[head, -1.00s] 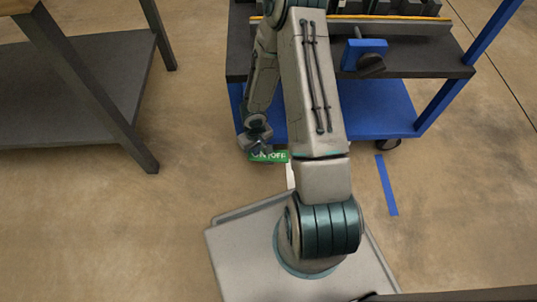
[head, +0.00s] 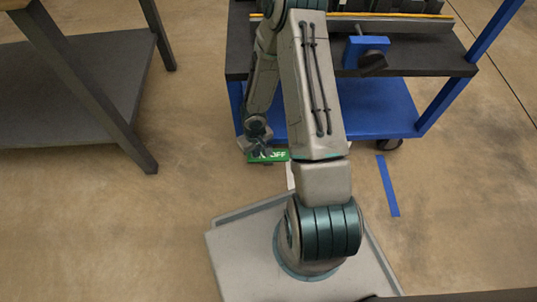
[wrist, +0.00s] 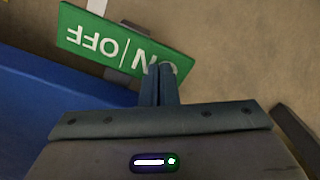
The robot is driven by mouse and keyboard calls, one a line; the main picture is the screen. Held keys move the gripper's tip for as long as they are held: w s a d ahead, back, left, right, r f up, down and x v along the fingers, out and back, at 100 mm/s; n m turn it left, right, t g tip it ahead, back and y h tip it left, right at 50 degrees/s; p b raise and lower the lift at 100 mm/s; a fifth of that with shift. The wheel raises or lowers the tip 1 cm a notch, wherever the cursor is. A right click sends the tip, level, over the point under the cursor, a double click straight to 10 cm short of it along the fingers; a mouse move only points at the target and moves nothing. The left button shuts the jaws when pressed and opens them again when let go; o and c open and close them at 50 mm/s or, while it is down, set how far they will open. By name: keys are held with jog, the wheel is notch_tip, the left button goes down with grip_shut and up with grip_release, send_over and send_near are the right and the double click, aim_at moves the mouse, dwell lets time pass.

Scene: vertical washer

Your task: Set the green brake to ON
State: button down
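The green brake (head: 279,155) is a flat green plate with white lettering, low at the near left corner of the blue cart. In the wrist view the green brake (wrist: 98,40) appears upside down, with OFF readable on the left and ON partly covered on the right. My gripper (wrist: 160,68) has its two fingers together, with nothing visible between them. The fingertips overlap the ON end of the plate; I cannot tell whether they touch it. In the head view my gripper (head: 264,148) is beside the plate's left end and hides part of the lettering.
The blue cart (head: 385,105) has a dark upper shelf (head: 420,62) holding a blue clamp-like part (head: 365,50). A dark grey table (head: 75,100) stands at the left. Blue tape (head: 388,186) lies on the floor at the right. Floor between table and cart is clear.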

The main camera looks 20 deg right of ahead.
jog(key=shift+f, duration=0.1)
jog(key=shift+r+p, duration=2.65)
jog(key=shift+r, duration=0.85)
